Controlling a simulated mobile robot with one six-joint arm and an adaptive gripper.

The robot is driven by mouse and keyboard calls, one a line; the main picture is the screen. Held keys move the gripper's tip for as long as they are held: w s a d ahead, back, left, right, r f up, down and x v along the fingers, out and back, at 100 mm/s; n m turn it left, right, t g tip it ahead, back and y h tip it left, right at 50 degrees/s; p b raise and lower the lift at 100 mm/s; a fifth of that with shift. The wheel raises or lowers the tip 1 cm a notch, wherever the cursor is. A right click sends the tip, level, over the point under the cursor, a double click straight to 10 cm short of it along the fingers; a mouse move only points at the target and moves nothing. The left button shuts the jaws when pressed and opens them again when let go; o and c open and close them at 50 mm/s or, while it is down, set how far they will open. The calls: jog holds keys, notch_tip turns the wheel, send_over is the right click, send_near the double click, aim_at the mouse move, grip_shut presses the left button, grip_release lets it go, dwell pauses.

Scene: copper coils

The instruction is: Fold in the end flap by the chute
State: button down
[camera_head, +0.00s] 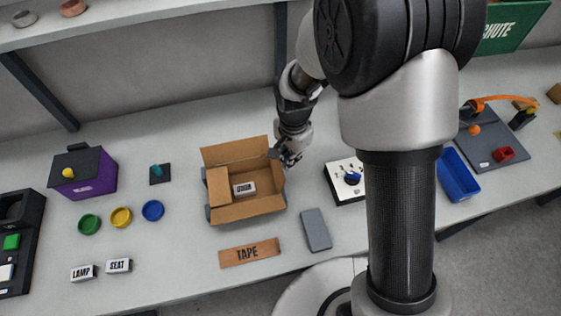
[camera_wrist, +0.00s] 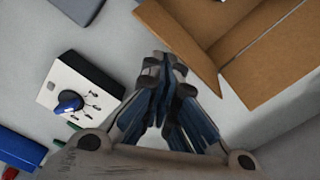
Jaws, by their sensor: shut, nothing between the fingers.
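The open cardboard box (camera_head: 236,153) stands on the bench, its back flap leaning up and outward. A panel at its left end (camera_head: 218,187) lies inward. A white labelled block (camera_head: 244,188) lies inside. My gripper (camera_head: 289,160) is shut and empty at the box's back right corner, on the chute side. It hides part of the right end there. In the wrist view, my gripper (camera_wrist: 165,65) points down beside a brown flap (camera_wrist: 183,45) that slants out from the box. I cannot tell whether they touch. The green chute sign (camera_head: 500,30) is at the upper right.
A white dial box (camera_head: 343,178) stands right of the carton, also in the wrist view (camera_wrist: 80,90). A grey slab (camera_head: 316,230) and a TAPE strip (camera_head: 249,252) lie in front. A blue tray (camera_head: 458,176) is farther right. Bench behind the carton is clear.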

jog(key=shift+s+a+f+b, duration=0.15)
jog(key=shift+f+b, duration=0.3)
jog(key=shift+f, duration=0.25)
jog(key=shift+s+a+f+b, duration=0.15)
jog(key=shift+f+b, duration=0.35)
jog(key=shift+f, duration=0.2)
jog(key=shift+s+a+f+b, duration=0.15)
jog(key=shift+f+b, duration=0.3)
jog(key=shift+f, duration=0.25)
jog(key=shift+a, duration=0.1)
jog(key=shift+s+a, duration=0.2)
jog(key=shift+a, duration=0.4)
jog(key=a, duration=0.2)
jog(key=s+a, duration=0.1)
jog(key=a, duration=0.3)
jog(key=shift+s+a+r+p, duration=0.1)
jog(key=shift+s+r+p, duration=0.25)
jog(key=shift+r+p, duration=0.05)
jog(key=shift+a, duration=0.1)
